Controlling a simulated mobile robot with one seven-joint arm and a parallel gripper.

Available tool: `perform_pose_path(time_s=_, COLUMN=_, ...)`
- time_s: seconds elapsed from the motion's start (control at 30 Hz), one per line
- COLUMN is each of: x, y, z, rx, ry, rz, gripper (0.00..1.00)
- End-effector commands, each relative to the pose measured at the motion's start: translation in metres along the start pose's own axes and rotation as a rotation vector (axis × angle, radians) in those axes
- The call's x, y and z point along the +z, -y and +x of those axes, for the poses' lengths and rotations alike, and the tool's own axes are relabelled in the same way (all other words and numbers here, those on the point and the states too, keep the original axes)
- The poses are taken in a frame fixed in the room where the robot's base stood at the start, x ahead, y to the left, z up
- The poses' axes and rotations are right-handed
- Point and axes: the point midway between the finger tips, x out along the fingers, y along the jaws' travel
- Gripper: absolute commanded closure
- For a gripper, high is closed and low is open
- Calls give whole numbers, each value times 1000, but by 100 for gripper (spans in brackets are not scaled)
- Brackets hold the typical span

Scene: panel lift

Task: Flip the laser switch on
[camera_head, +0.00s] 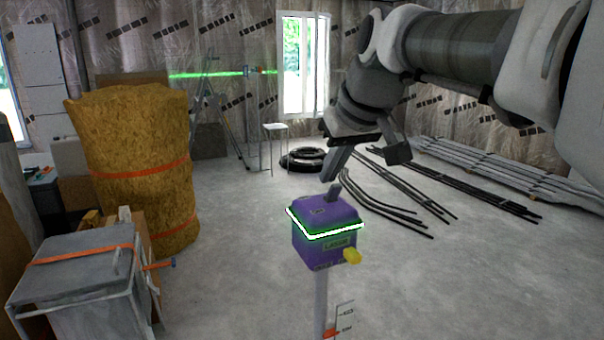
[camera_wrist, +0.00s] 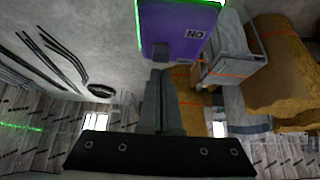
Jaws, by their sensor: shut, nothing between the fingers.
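The laser box (camera_head: 322,252) is purple, with a glowing green-white band around it, a "LASER" label and a yellow knob (camera_head: 352,257) on its front. It stands on a thin post. A short grey switch lever (camera_head: 333,192) sticks up from its top. My gripper (camera_head: 328,178) is shut and empty, its fingertips just above the lever.
A green laser beam (camera_head: 215,74) shows at the tripod (camera_head: 222,115) at the back. A straw-coloured roll (camera_head: 135,165) and a strapped grey crate (camera_head: 80,285) stand at left. Black rods (camera_head: 405,180) lie on the floor at right. The floor around the post is clear.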

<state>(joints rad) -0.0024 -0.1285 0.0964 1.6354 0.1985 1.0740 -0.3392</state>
Motion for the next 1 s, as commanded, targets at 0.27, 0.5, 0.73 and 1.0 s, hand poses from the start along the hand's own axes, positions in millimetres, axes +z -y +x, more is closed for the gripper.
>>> perform_pose_path(time_s=0.27, x=-8, y=0, z=-12, rx=0, ry=1, rz=0, gripper=100)
perform_pose_path(time_s=0.5, x=-8, y=0, z=-12, rx=0, ry=1, rz=0, gripper=100)
perform_pose_path(time_s=0.73, x=-9, y=0, z=-18, rx=1, ry=-1, rz=0, gripper=100)
perform_pose_path(time_s=1.0, x=-10, y=0, z=-71, rx=2, ry=-5, rz=0, gripper=100)
